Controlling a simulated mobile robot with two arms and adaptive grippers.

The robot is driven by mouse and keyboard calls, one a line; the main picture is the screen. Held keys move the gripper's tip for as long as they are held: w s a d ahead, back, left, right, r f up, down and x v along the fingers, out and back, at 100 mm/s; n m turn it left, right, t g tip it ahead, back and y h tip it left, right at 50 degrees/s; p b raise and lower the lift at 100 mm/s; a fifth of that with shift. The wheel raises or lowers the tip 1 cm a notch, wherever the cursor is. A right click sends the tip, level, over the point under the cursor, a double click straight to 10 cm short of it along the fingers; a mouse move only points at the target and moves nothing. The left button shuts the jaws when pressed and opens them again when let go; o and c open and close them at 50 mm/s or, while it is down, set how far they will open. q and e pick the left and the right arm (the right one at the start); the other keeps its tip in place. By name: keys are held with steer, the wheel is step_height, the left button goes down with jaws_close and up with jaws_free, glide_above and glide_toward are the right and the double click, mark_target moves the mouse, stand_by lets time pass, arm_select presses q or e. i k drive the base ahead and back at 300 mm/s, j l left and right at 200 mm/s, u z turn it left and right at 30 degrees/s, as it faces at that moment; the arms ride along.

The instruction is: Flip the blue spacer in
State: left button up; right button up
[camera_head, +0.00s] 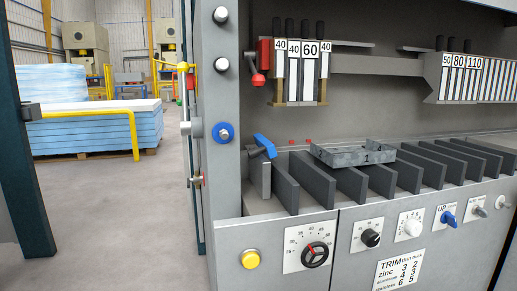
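The blue spacer (265,145) is a small blue lever-like piece at the left end of the row of dark plates on the panel bender. It is tilted, its upper end leaning to the left and its lower end to the right. It sits just above a light grey upright block (259,178). A round blue disc (223,133) with a grey knob is on the machine's left post, apart from the spacer. Neither of my grippers shows in the head view.
Dark upright plates (317,180) line the bed, with a grey metal part (352,154) lying across some of them. A red-handled clamp (258,62) and numbered tools (308,62) hang above. Knobs and a black handwheel (315,254) are in front. Open floor (110,210) lies left.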

mark_target(266, 146)
steer(key=k+l, duration=0.1)
steer(key=l, duration=2)
steer(key=i+u, duration=0.05)
